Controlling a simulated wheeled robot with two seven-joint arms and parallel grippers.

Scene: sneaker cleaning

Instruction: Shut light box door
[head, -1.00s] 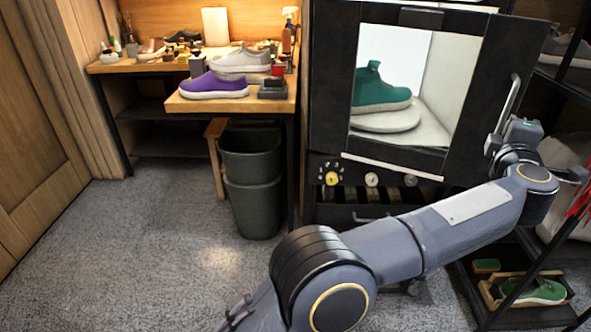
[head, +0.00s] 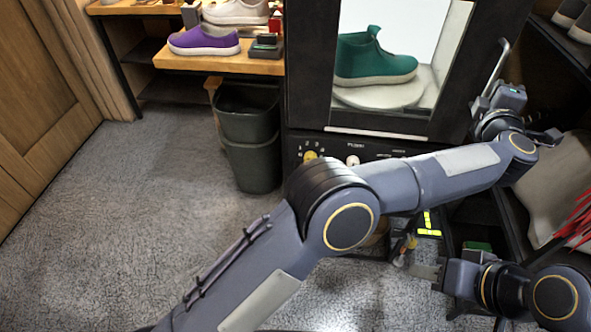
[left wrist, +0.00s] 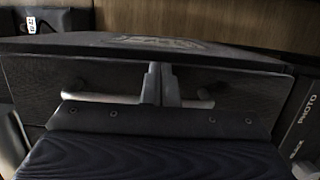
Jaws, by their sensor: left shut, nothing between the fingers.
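The light box door (head: 318,65) is a dark frame around a window, with a silver bar handle (head: 494,68) on its right side. A green shoe (head: 372,58) on a pale round stand shows through the window. I cannot tell whether the door lies fully flush. My left gripper (head: 486,104) is at the handle's lower end. In the left wrist view its shut fingers (left wrist: 161,84) are in front of the handle bar (left wrist: 104,98), with nothing between them; contact is unclear. My right gripper (head: 424,271) is low, below the box; its finger state is unclear.
A knob panel (head: 352,158) is below the door. Grey bins (head: 249,150) stand left of the box, near a bench (head: 215,60) with a purple shoe (head: 204,41). A dark shelf rack (head: 565,45) is close on the right. The floor (head: 130,220) at left is clear.

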